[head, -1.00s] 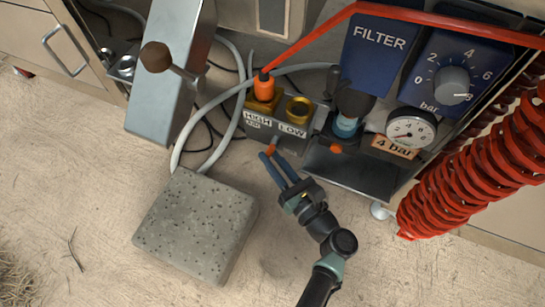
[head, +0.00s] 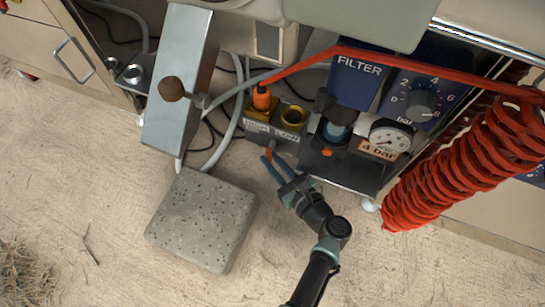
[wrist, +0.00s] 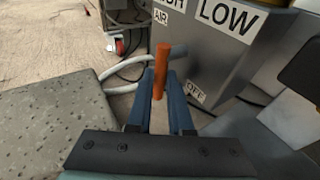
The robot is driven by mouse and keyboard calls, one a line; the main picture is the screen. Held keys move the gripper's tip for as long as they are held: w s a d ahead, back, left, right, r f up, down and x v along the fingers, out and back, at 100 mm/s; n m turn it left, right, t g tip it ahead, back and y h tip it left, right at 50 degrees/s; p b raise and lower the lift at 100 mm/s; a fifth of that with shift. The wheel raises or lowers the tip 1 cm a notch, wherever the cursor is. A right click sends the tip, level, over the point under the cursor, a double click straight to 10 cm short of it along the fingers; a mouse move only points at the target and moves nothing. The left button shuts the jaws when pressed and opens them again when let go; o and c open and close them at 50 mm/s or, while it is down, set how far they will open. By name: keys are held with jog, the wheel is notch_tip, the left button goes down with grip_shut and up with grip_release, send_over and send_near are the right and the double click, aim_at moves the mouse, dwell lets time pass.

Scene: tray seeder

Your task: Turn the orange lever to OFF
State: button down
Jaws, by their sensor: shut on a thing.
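The orange lever (wrist: 161,72) stands between the two blue fingers of my gripper (wrist: 160,95) in the wrist view. The lever is at the front of the grey valve block (wrist: 222,55), which carries the LOW label. A small OFF label (wrist: 196,93) is to the right of the lever, and an AIR label (wrist: 160,17) is above it. The lever's pivot is hidden.
A speckled stone block (head: 202,215) lies left of my gripper. A tilted metal plate with a brown knob (head: 171,88) stands behind it. The FILTER unit, pressure gauge (head: 390,139) and coiled red hose (head: 460,170) are at right. The floor in front is clear.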

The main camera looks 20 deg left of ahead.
jog(key=c, duration=1.1)
grip_release()
jog(key=shift+d, duration=0.1)
jog(key=shift+s+d+r+p, duration=0.15)
jog(key=shift+s+d+p, duration=0.05)
jog(key=shift+p, duration=0.1)
jog(key=p+v, duration=0.6)
jog(key=v, duration=0.6)
jog(key=shift+s+d, duration=0.15)
